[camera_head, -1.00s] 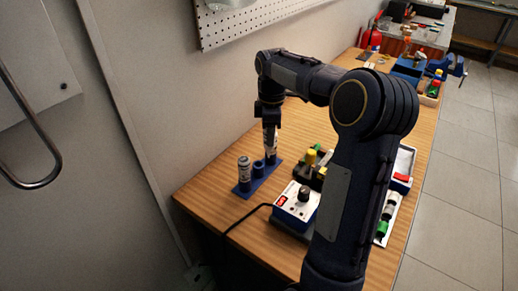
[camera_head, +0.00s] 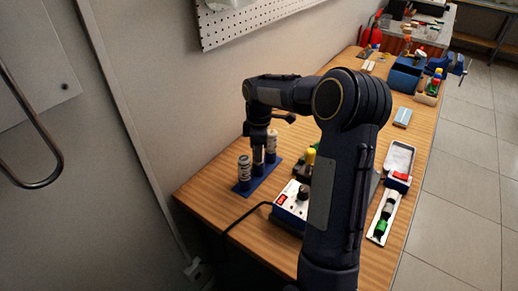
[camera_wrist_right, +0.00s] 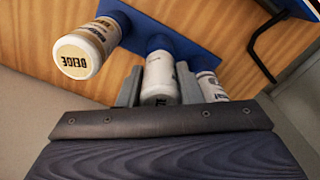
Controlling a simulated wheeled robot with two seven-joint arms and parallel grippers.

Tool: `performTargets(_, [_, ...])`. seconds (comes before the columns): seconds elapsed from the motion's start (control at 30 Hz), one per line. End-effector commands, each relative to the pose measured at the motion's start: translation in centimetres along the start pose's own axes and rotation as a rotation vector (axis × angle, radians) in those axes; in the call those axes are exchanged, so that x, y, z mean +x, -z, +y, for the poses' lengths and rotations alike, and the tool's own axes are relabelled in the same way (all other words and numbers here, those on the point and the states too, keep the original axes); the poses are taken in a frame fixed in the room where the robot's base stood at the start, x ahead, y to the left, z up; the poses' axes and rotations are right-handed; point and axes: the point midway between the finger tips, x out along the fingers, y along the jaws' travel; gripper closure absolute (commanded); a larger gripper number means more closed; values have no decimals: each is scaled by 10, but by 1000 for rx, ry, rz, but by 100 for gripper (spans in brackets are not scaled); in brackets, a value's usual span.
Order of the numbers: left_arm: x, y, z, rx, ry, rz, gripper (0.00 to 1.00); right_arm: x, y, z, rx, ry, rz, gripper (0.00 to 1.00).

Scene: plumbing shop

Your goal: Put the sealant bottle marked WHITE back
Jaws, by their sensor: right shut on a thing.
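My right gripper (camera_head: 258,148) points down over the middle of the blue holder (camera_head: 246,190), shut on a white sealant bottle (camera_wrist_right: 160,72). The bottle is upright, its lower end at the middle blue socket (camera_wrist_right: 158,42); I cannot tell whether it is fully seated. A bottle marked BEIGE (camera_wrist_right: 85,50) stands on one side, the near bottle (camera_head: 244,172) in the head view. Another bottle (camera_head: 272,145) stands at the far end, partly hidden by a finger in the wrist view (camera_wrist_right: 210,86). My left gripper is out of view.
A white-and-blue control box (camera_head: 290,203) with a black cable stands right of the holder. A yellow-topped item (camera_head: 310,157) is behind it. White trays (camera_head: 400,158) with small parts lie at the bench's right edge. The wall is close on the left.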

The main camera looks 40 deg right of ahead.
Motion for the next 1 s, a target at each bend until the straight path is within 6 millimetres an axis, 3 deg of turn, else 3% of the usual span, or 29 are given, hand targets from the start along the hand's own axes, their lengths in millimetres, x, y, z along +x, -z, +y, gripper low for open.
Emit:
performTargets(0.17, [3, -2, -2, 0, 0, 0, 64, 7, 0, 0, 0, 0, 0, 81])
performTargets(0.2, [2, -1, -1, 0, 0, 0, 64, 6, 0, 0, 0, 0, 0, 63])
performTargets(0.33, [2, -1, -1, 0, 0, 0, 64, 5, 0, 0, 0, 1, 0, 46])
performTargets(0.6, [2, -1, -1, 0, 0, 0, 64, 4, 0, 0, 0, 1, 0, 46])
performTargets(0.77, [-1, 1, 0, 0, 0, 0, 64, -8, 0, 0, 0, -2, 1, 46])
performTargets(1.0, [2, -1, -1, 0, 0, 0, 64, -58, 1, 1, 0, -5, 3, 46])
